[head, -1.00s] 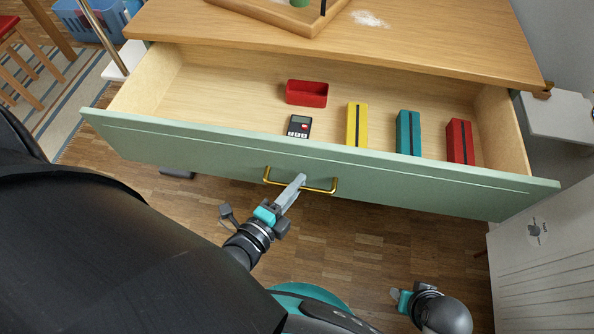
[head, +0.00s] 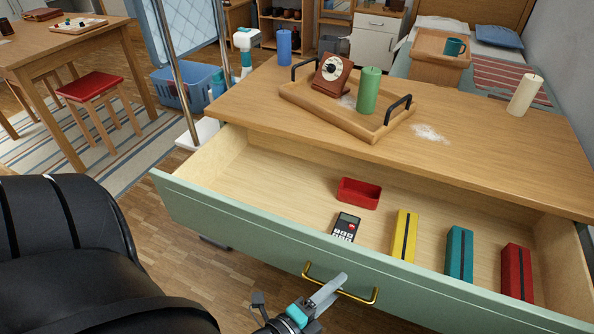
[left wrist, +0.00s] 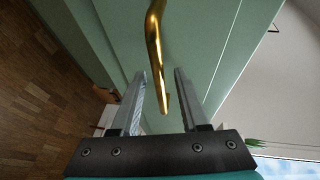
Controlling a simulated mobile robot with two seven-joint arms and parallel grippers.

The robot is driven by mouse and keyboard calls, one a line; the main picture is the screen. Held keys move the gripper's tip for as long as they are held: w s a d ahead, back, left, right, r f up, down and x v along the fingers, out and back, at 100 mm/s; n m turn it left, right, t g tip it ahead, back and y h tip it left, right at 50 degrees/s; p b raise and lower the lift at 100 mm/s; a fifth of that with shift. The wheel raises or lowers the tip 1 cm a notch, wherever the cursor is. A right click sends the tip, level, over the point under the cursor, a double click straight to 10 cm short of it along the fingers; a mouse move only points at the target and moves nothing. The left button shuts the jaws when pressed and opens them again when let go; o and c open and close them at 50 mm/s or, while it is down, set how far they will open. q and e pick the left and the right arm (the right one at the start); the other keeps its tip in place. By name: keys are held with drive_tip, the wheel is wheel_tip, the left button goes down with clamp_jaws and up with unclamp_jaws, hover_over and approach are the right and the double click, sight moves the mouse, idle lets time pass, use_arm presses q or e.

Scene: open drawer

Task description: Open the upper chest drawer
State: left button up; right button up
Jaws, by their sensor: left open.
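The upper chest drawer (head: 240,232) stands pulled far out, with its green front facing me and its pale wooden inside showing. Its brass handle (head: 352,294) is on the middle of the front. My left gripper (head: 338,280) is at the handle in the head view. In the left wrist view the gripper (left wrist: 160,75) is open, with its two fingers apart and the end of the brass handle (left wrist: 155,45) between or just in front of them. I cannot tell whether the fingers touch the handle. My right gripper is out of view.
The drawer holds a red tray (head: 359,193), a calculator (head: 345,227) and yellow (head: 404,235), teal (head: 459,254) and red (head: 516,272) boxes. On the chest top (head: 480,140) are a wooden tray (head: 310,98) and a cream candle (head: 524,95). A metal pole stands left of the chest.

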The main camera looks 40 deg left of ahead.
use_arm(q)
drive_tip(key=shift+s, duration=0.25)
drive_tip(key=p+v, duration=0.3)
drive_tip(key=v, duration=1.2)
drive_tip(key=shift+p, duration=0.3)
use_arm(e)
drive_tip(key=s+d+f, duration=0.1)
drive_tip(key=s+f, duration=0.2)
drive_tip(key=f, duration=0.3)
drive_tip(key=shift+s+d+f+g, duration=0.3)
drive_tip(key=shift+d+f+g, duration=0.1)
use_arm(q)
drive_tip(key=shift+w+f, duration=0.1)
wheel_tip(320, 180, down, 16)
drive_tip(key=n+g+y+p, duration=0.1)
drive_tip(key=n+g+p, duration=0.3)
drive_tip(key=n+g, duration=0.4)
drive_tip(key=s+a+f+n+g+y+p, duration=0.1)
drive_tip(key=s+a+f+n+g, duration=0.4)
drive_tip(key=s+a+f+n, duration=0.1)
drive_tip(key=shift+s+a+f+n+y+p, duration=0.2)
drive_tip(key=shift+f+n+y+p, duration=0.3)
drive_tip(key=shift+n, duration=0.6)
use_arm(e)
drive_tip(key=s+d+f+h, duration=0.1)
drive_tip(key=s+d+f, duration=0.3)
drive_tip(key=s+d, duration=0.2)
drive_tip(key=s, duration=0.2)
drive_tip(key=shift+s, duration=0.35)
